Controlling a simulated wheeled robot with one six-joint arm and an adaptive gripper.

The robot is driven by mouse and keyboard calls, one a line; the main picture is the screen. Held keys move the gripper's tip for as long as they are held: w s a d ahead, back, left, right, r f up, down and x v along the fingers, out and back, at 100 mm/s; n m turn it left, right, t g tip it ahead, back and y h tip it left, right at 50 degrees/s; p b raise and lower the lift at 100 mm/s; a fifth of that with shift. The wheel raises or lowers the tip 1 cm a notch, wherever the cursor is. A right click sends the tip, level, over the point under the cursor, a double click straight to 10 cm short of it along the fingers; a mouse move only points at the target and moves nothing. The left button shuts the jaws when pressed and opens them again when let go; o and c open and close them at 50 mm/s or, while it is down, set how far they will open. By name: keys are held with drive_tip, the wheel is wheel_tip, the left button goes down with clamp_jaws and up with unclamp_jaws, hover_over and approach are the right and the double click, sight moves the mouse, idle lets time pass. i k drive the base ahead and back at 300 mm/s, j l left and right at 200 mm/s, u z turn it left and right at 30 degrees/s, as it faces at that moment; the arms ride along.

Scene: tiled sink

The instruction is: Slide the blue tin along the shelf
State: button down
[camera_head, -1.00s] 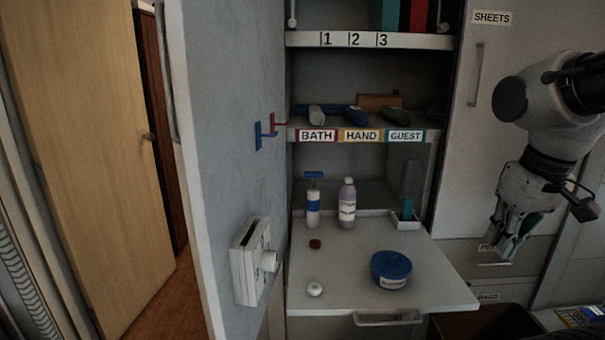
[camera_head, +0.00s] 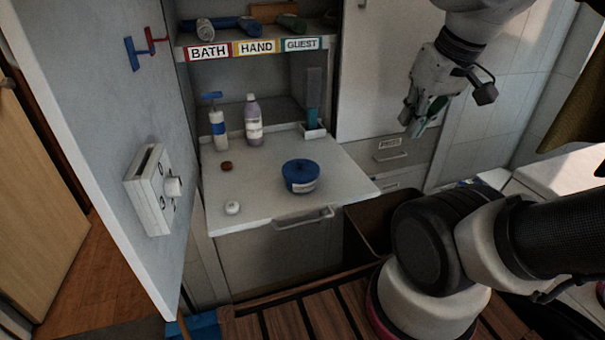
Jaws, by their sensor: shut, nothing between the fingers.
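The blue tin (camera_head: 300,176) is round, with a lid and a pale label on its front. It sits upright on the right half of the white pull-out shelf (camera_head: 260,205), near the front edge. My gripper (camera_head: 412,130) hangs in the air to the right of the shelf and higher in the picture than the tin, in front of the white cabinet door. It points down, is shut and empty, and is well apart from the tin.
A pump bottle (camera_head: 217,128), a purple bottle (camera_head: 253,122) and a small holder (camera_head: 313,128) stand at the shelf's back. A brown cap (camera_head: 226,166) and a white knob-like item (camera_head: 232,207) lie at its left. An open door with a dial box (camera_head: 152,190) borders the left.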

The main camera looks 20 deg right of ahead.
sight(296, 188)
drive_tip(key=k+j+z, duration=0.3)
drive_tip(key=j, duration=0.25)
drive_tip(key=k+j+z, duration=0.35)
drive_tip(key=j+z, duration=0.25)
drive_tip(key=j, duration=0.4)
drive_tip(key=k+j+z, duration=0.15)
drive_tip(key=j+z, duration=0.15)
drive_tip(key=j, duration=0.35)
